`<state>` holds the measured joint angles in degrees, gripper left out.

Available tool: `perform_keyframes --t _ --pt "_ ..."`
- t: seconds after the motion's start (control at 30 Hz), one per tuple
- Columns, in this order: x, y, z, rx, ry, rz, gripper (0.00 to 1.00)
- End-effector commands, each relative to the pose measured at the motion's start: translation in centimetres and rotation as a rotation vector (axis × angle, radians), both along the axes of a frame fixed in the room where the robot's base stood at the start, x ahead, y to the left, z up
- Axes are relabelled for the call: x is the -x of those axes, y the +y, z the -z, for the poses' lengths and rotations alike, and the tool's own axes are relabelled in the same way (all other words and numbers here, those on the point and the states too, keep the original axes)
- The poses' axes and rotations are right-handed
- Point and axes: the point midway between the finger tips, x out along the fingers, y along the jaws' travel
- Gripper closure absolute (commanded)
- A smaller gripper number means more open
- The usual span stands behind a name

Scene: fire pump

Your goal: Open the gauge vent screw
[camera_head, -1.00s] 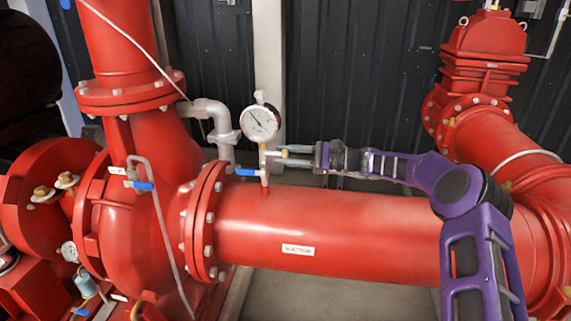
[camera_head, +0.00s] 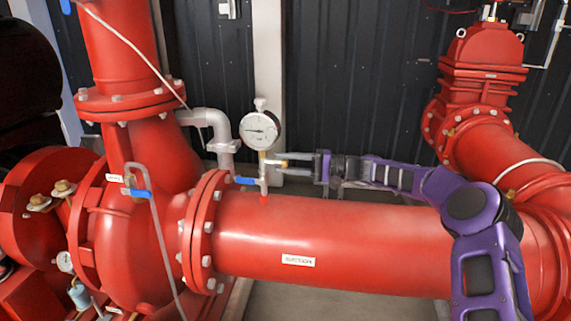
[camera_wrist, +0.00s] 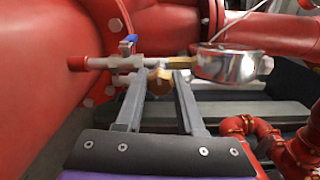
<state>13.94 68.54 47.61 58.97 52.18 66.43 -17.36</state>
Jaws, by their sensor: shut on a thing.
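The pressure gauge (camera_head: 259,130), round with a white face, stands on a small stem above the red suction pipe. A brass vent screw (camera_head: 283,163) sticks out to the right of the stem below it. My gripper (camera_head: 288,168) reaches in from the right at the screw. In the wrist view, the brass screw (camera_wrist: 159,82) sits between the two grey fingers of my gripper (camera_wrist: 157,88), which are shut on it. The gauge (camera_wrist: 230,65) shows edge-on to the right there. The exact finger contact is hard to make out.
A blue-handled valve (camera_head: 245,180) sits just left of the gauge stem; its blue handle (camera_wrist: 128,42) also shows in the wrist view. The large red suction pipe (camera_head: 360,245) runs below my arm. A grey elbow pipe (camera_head: 217,125) stands behind, left of the gauge.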

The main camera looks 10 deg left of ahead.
Motion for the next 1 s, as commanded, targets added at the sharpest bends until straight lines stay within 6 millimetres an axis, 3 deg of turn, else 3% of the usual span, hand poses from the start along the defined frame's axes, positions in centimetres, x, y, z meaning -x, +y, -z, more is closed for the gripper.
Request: perform_keyframes --t 1.0 --pt "0.02 -0.09 -0.01 -0.054 -0.950 0.001 1.00"
